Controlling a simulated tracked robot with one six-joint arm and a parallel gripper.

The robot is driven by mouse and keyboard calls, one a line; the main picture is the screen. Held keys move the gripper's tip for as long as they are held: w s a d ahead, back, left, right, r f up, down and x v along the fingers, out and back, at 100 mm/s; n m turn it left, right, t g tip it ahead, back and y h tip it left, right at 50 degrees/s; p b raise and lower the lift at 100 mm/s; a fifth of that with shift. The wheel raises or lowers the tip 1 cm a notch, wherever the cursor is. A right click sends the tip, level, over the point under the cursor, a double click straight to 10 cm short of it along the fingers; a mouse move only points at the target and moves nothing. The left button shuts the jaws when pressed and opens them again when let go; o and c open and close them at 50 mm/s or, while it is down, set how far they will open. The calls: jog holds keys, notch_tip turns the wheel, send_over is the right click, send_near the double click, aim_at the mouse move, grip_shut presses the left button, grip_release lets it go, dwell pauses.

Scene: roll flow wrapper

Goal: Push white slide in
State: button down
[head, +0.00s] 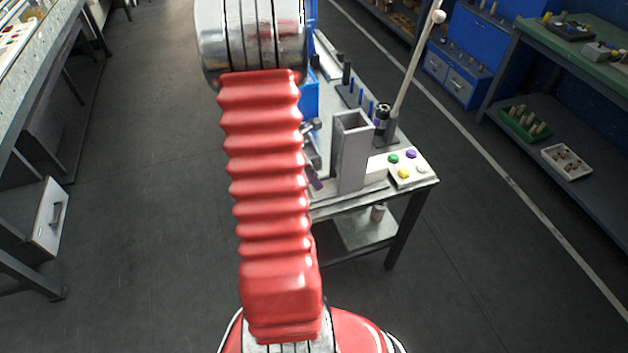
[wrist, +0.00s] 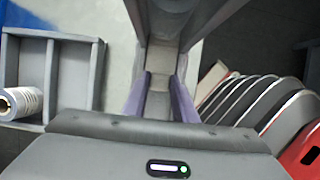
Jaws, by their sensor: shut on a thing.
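My gripper (wrist: 162,80) shows in the wrist view with two purple fingers, close together on a narrow pale grey-white piece, which appears to be the white slide (wrist: 160,88). The slide runs away from the fingers toward the foot of a grey upright chute (wrist: 176,27). In the head view the grey chute (head: 352,150) stands on the machine table, and a white part (head: 377,166) shows low on its right side. My red arm hides most of the gripper and the slide's near end there.
A button panel (head: 407,169) sits right of the chute at the table (head: 425,183) corner. A tall pale-knobbed lever (head: 415,62) rises behind it. In the wrist view a grey tray (wrist: 72,80) with a roll (wrist: 20,102) lies left. Floor around the table is clear.

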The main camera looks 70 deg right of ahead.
jog(key=shift+s, duration=0.35)
jog(key=c, duration=1.8)
grip_release()
jog(key=o, duration=0.4)
jog(key=shift+w, duration=0.1)
jog(key=shift+c, duration=0.2)
jog(key=v, duration=1.3)
jog(key=shift+w+r, duration=0.25)
jog(key=shift+r, duration=0.05)
